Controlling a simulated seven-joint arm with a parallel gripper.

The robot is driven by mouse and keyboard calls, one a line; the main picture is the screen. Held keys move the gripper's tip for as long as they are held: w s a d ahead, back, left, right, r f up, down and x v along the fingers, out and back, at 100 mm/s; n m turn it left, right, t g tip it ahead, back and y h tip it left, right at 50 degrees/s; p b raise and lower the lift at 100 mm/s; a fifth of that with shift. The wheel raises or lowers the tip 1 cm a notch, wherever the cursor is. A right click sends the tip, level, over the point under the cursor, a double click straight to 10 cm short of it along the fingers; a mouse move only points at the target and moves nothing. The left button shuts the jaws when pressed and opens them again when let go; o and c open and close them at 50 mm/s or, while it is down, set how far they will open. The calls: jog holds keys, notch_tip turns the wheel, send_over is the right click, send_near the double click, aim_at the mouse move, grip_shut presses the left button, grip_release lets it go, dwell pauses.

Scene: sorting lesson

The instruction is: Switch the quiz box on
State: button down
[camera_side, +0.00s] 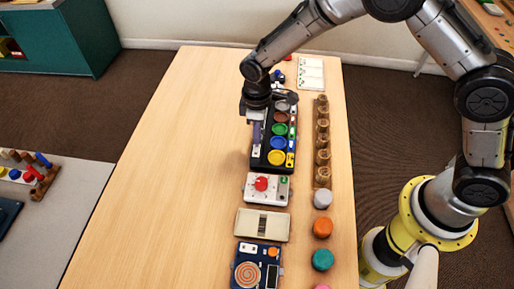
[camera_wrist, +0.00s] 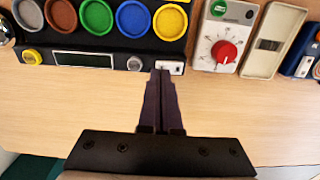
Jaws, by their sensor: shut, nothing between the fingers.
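My gripper (camera_wrist: 161,74) is shut and empty. In the side view my gripper (camera_side: 256,142) is beside the quiz box.
A white dial box (camera_side: 257,196) with a red knob stands close beside the quiz box. Beyond it are a beige box (camera_side: 246,224) and a blue box (camera_side: 273,255) with a spiral. A wooden rack (camera_side: 322,141) and coloured cylinders line the right. The table's left side is clear.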

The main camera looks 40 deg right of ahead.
jog(key=shift+f, duration=0.95)
dwell(0.8)
jog(key=shift+r, duration=3.5)
